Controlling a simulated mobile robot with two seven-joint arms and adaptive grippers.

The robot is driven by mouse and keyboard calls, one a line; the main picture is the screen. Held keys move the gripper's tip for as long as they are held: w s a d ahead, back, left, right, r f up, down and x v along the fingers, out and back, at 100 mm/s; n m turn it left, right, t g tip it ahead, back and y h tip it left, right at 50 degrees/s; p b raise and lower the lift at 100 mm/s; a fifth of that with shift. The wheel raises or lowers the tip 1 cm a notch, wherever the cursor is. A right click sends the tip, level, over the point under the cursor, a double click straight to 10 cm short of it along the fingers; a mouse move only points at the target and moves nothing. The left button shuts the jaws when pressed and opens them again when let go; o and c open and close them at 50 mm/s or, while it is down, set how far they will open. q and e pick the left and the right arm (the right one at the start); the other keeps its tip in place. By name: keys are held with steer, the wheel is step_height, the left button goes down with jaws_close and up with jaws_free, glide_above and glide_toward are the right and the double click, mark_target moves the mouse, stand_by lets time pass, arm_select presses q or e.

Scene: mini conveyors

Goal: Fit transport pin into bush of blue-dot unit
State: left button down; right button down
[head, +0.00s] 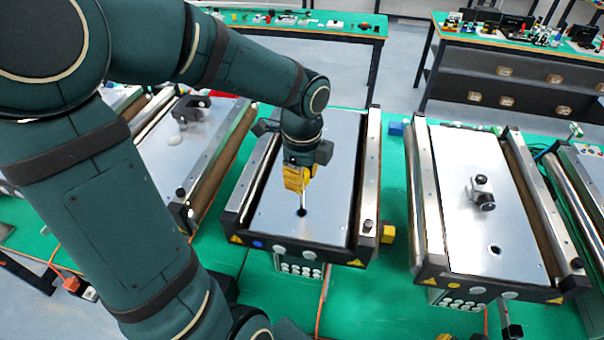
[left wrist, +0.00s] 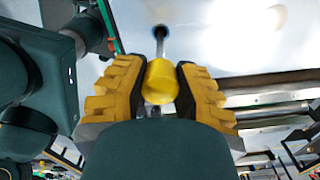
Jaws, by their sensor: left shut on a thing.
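The blue-dot unit (head: 370,190) is the middle conveyor, with a blue dot (head: 257,244) on its front edge. Its pale top plate has a dark round bush (head: 301,212) near the front. My left gripper (head: 298,180), with yellow fingers, is shut on the transport pin (head: 304,200) above this bush. In the left wrist view the pin's yellow knob (left wrist: 160,82) sits between the fingers (left wrist: 160,92), and its grey shaft (left wrist: 160,45) runs to the dark bush (left wrist: 160,31). The shaft's end is at the bush; I cannot tell how deep it is. My right gripper is not in view.
A similar conveyor (head: 424,200) on the right carries a metal bracket (head: 482,192) and has its own dark hole (head: 494,250). Another conveyor on the left carries a dark bracket (head: 190,108). A yellow block (head: 387,234) is beside the middle unit's right side.

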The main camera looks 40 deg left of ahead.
arm_select(q)
steer(key=shift+f+b, duration=2.4)
steer(key=shift+f, duration=1)
stand_by(0.9)
steer(key=shift+c, duration=0.5)
jaws_free()
steer(key=shift+r+p, duration=3.25)
steer(key=shift+r, duration=0.3)
steer(key=shift+f, duration=0.1)
